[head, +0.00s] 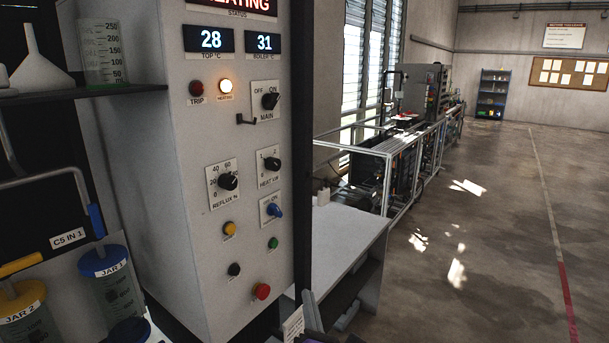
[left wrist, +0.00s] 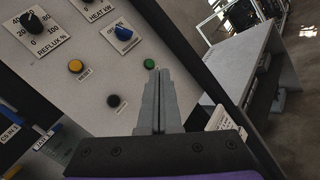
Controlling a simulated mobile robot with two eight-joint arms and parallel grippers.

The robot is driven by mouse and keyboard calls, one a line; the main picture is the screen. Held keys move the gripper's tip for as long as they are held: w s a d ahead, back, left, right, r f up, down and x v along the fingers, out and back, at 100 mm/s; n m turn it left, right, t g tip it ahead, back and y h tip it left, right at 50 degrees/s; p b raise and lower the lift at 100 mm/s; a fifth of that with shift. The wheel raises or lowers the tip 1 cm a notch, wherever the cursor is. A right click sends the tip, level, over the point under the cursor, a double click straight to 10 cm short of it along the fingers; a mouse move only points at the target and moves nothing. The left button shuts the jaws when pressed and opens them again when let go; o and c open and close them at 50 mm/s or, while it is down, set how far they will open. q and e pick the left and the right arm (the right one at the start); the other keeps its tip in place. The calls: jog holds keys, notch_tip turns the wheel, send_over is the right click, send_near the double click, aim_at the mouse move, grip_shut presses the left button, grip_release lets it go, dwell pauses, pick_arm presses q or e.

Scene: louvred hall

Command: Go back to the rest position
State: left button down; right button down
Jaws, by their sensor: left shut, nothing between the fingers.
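My left gripper (head: 308,297) shows at the bottom of the head view, low and to the right of the control panel (head: 232,120). In the left wrist view its two grey fingers (left wrist: 157,75) are shut together with nothing between them. Their tips appear just below the green button (left wrist: 150,63) in that picture; I cannot tell whether they touch the panel. My right gripper is not in view.
The panel has knobs, a blue switch (head: 274,210), a red button (head: 262,291) and lit displays. A grey bench (head: 345,236) stands to its right. Jars (head: 110,290) and a shelf (head: 110,90) are at left. Open floor (head: 480,240) lies at right.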

pick_arm(q)
jog(key=s+a+f+n+g+y, duration=0.2)
jog(key=s+a+f+n+g, duration=0.25)
jog(key=a+n, duration=0.55)
jog(key=s+a+f+n+g+y, duration=0.1)
jog(key=s+a+f+n+g, duration=0.4)
jog(key=a+n, duration=0.55)
jog(key=s+d+f+n+g+h, duration=0.1)
jog(key=s+f+n+g+h, duration=0.1)
jog(key=s+f+n, duration=0.3)
jog(key=s+f+n+g+h, duration=0.2)
jog(key=s+f+n+h, duration=0.2)
jog(key=s+n, duration=0.9)
jog(key=f+n, duration=0.1)
jog(key=n, duration=0.2)
jog(key=shift+d, duration=0.4)
jog(key=shift+s+g, duration=0.1)
jog(key=shift+g, duration=0.15)
